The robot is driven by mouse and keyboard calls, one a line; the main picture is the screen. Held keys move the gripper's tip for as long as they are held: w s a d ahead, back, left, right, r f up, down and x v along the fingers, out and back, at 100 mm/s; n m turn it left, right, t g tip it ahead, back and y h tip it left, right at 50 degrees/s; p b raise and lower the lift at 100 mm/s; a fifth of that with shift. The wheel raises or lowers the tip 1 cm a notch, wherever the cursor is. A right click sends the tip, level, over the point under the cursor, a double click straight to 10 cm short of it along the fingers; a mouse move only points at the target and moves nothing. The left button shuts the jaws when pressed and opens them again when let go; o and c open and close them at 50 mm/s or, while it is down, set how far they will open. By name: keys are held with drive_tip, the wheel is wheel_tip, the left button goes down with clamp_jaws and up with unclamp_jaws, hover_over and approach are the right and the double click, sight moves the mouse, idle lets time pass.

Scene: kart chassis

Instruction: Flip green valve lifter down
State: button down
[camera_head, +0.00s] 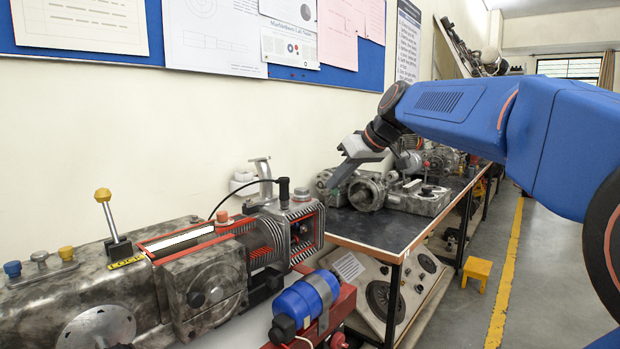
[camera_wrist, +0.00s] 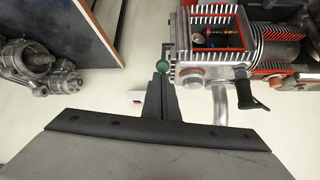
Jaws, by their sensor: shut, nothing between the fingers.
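The green valve lifter shows as a small round green knob (camera_wrist: 162,66) in the wrist view, just beyond the tip of my gripper (camera_wrist: 160,84). It sits at the left edge of the grey and red cutaway engine (camera_wrist: 206,76). Its lever is hidden or too small to make out, and I cannot tell whether the fingers touch the knob. I cannot pick out the green knob in the head view. There my gripper (camera_head: 338,180) points down and left, above the bench end and right of the engine's cylinder (camera_head: 304,228). The gripper is shut and empty.
A black lever (camera_head: 283,190) and a metal pipe (camera_head: 262,172) rise from the engine. A yellow-knobbed gear lever (camera_head: 104,197) stands at left. A blue cylinder (camera_head: 303,300) is in front. Metal housings (camera_head: 366,190) lie on the dark bench (camera_head: 383,228). The wall is close behind.

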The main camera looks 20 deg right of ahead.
drive_tip(key=shift+s+d+f, duration=0.1)
drive_tip(key=shift+s+f, duration=0.05)
drive_tip(key=shift+f, duration=0.2)
drive_tip(key=s+d+r, duration=0.3)
drive_tip(key=s+r, duration=0.1)
drive_tip(key=r, duration=0.4)
drive_tip(key=shift+r, duration=0.2)
idle(0.6)
